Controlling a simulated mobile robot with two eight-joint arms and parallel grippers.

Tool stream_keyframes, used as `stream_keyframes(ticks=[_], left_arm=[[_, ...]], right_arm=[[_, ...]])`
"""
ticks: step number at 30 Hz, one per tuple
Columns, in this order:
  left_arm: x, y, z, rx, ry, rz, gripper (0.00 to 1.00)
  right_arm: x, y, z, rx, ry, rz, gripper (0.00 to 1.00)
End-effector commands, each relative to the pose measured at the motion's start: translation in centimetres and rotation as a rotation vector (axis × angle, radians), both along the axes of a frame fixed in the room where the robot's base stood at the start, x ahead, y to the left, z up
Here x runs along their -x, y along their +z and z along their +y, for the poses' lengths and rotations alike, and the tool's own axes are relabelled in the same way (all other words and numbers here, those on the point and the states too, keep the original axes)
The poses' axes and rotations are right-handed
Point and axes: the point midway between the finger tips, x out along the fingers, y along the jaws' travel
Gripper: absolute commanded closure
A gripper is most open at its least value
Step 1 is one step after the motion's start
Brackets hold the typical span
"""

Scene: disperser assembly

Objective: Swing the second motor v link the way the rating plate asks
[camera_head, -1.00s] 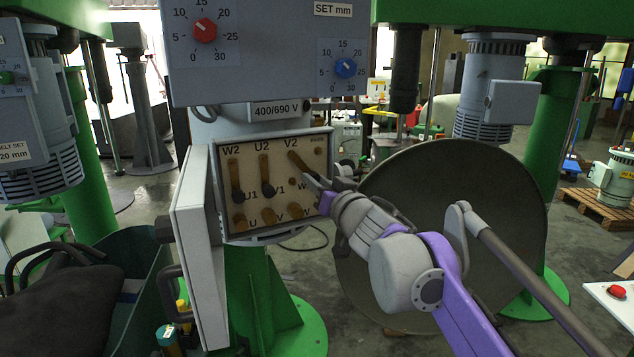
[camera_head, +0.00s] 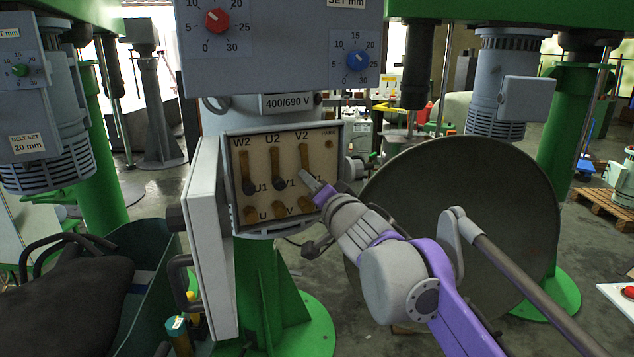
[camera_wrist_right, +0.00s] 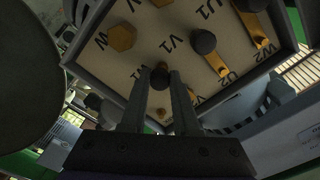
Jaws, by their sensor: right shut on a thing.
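The open terminal box (camera_head: 342,140) of the middle motor has a cream board marked W2, U2, V2 along the top. Its plate (camera_head: 286,103) reads 400/690 V. The V link (camera_head: 304,155) is a brass bar running about straight down from V2, parallel to the two links (camera_head: 277,163) at its left. My right gripper (camera_head: 309,182) is shut on the V link's dark knob (camera_wrist_right: 160,78), which shows between the fingers in the wrist view. The fingers hide the link's lower end in the head view, so its seating is unclear. My left gripper is not in view.
The box's open cover (camera_head: 209,240) hangs at the left. A grey panel with red (camera_head: 217,20) and blue (camera_head: 357,60) dials is above. A large round disc (camera_head: 470,220) stands behind my right arm. A dark green bin (camera_head: 125,290) is at lower left.

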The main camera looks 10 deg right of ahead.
Motion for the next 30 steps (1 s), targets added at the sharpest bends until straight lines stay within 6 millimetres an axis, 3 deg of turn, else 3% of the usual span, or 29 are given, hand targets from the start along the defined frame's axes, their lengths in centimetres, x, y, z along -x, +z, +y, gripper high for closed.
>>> stream_keyframes(ticks=[21,22,27,30], left_arm=[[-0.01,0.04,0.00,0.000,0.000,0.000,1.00],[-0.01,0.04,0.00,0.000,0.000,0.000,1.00],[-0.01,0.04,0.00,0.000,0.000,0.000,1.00],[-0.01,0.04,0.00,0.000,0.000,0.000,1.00]], right_arm=[[0.10,0.07,0.57,-0.091,0.001,0.013,1.00],[0.10,0.07,0.57,-0.091,0.001,0.013,0.69],[0.10,0.05,0.57,-0.090,0.001,0.013,0.40],[0.10,0.04,0.56,-0.090,0.001,0.013,0.40]])
